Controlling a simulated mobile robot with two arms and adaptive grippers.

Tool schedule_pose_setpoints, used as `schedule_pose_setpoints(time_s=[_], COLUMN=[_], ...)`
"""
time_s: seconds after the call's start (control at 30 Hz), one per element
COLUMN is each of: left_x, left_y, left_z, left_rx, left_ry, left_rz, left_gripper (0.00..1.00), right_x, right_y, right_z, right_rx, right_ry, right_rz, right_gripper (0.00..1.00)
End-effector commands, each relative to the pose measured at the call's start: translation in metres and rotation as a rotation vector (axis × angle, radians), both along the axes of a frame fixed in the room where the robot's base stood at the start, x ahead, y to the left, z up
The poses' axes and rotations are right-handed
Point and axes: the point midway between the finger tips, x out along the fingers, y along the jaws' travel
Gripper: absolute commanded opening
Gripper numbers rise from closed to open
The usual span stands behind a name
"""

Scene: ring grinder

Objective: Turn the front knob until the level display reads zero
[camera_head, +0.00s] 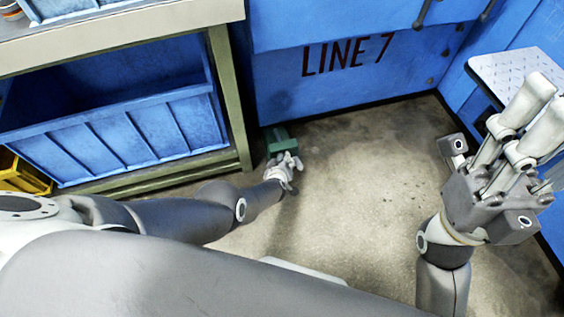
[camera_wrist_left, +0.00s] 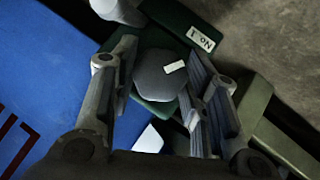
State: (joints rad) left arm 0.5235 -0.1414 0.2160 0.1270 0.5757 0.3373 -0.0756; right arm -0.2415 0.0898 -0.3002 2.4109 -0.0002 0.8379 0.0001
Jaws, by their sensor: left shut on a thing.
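The front knob (camera_wrist_left: 158,75) is a dark grey, rounded knob with a small white mark on its face, seen in the left wrist view. It sits on a dark green housing (camera_wrist_left: 185,22) with a white "No. 1" label. My left gripper (camera_wrist_left: 166,90) is shut on the knob, one finger on each side. In the head view my left gripper (camera_head: 292,165) is at the green housing (camera_head: 278,138), and the knob cannot be made out there. My right gripper (camera_head: 546,100) is raised at the right, away from the housing. I see no readable level display.
A green-framed bench (camera_head: 230,95) with a large blue bin (camera_head: 125,135) under it stands at the left. A yellow bin (camera_head: 22,176) is at the far left. Blue panels marked "LINE 7" (camera_head: 345,57) stand behind. The concrete floor (camera_head: 360,170) between is clear.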

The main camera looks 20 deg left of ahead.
Motion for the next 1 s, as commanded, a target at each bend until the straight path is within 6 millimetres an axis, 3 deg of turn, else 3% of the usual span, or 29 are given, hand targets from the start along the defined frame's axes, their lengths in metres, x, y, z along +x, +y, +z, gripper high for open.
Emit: schedule_pose_setpoints(time_s=[0.47,0.5,0.63,1.0], left_x=[0.0019,0.0019,0.0016,0.0004], left_y=[0.0057,0.0057,0.0044,0.0013], left_z=[0.0019,0.0019,0.0017,0.0006], left_rx=[0.015,0.015,0.013,0.009], left_ry=[0.001,0.001,0.002,0.003], left_rz=[0.008,0.007,0.006,0.002], left_gripper=[0.18,0.44,0.61,0.63], right_x=[-0.0002,-0.0002,-0.0002,0.0008], right_y=[0.0001,0.0001,0.0,-0.0003], right_z=[0.0001,0.0001,0.0001,-0.0018], right_rx=[0.0,0.0,0.0,0.0], right_ry=[0.0,0.0,0.0,0.006], right_rz=[0.001,0.001,0.001,-0.001], right_gripper=[0.4,0.4,0.4,0.4])
